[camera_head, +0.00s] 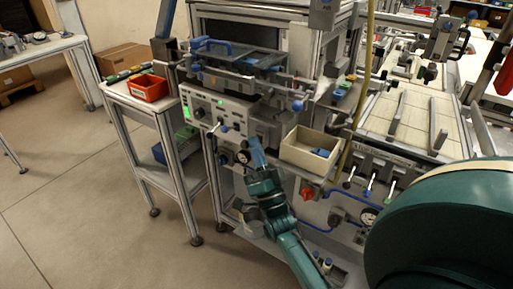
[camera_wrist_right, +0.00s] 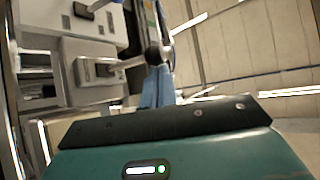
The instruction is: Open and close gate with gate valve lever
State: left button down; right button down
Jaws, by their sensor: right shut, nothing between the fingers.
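My right gripper (camera_head: 257,148) reaches up from the bottom middle in the head view, its blue fingers shut and empty. The fingers are in front of the machine's lower front, just right of a round black gauge or knob (camera_head: 243,157). In the right wrist view the blue fingers (camera_wrist_right: 157,88) point at a shaft-like part; I cannot tell whether they touch. A small lever (camera_head: 216,126) sticks out of the control panel (camera_head: 222,108). Several small levers (camera_head: 369,187) stand at the right. I cannot tell which is the gate valve lever. A blue-handled frame (camera_head: 212,44) tops the machine. My left gripper is not in view.
A beige bin (camera_head: 309,150) with blue pieces stands right of my gripper, above a red knob (camera_head: 308,193) and blue hoses. A side table with a red bin (camera_head: 147,88) stands left. Floor (camera_head: 90,190) is open at the lower left.

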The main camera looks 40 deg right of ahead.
pick_arm(q)
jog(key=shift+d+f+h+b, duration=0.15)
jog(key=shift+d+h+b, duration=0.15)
jog(key=shift+b, duration=0.25)
pick_arm(e)
jog(key=shift+a+f+n+t+y, duration=0.1)
jog(key=shift+f+n+t+y, duration=0.2)
jog(key=shift+n+y, duration=0.4)
